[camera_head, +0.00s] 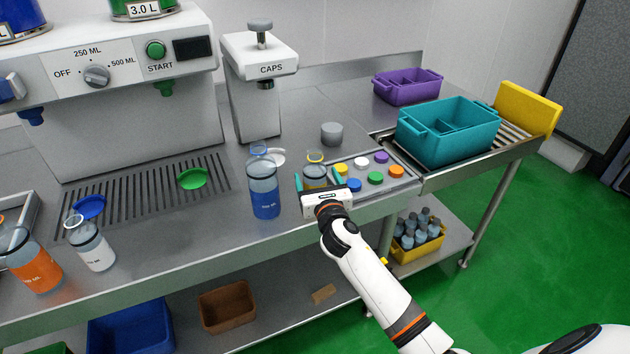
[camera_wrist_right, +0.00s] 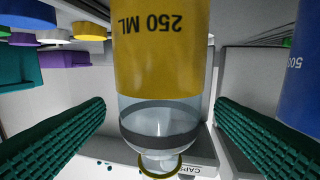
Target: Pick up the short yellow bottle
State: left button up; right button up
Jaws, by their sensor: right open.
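The short yellow bottle (camera_head: 315,170) stands on the steel counter, right of a taller blue-labelled bottle (camera_head: 264,190). It has a clear shoulder and a yellow neck ring. My right gripper (camera_head: 318,178) is open, with one finger on each side of it and its body hiding the lower part. In the right wrist view, which is upside down, the yellow bottle (camera_wrist_right: 162,50) with its 250 ML label is between the two green ridged fingers (camera_wrist_right: 160,125), with a visible gap on each side. The blue bottle (camera_wrist_right: 302,75) is at the right edge there. My left gripper is not in view.
A tray of coloured caps (camera_head: 408,178) lies just right of the yellow bottle. A grey cylinder (camera_head: 332,133) and the caps machine (camera_head: 258,95) stand behind. Orange (camera_head: 35,268) and white (camera_head: 95,252) bottles are left. A teal crate (camera_head: 450,150) sits on the right conveyor.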

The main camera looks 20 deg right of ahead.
jog(key=w, duration=0.2)
jog(key=w+d, duration=0.1)
jog(key=w, duration=0.1)
jog(key=shift+w, duration=0.25)
jog(key=shift+r, duration=0.1)
jog(key=shift+s, duration=0.1)
jog(key=shift+c, duration=0.5)
jog(key=c, duration=1)
jog(key=shift+o, duration=0.2)
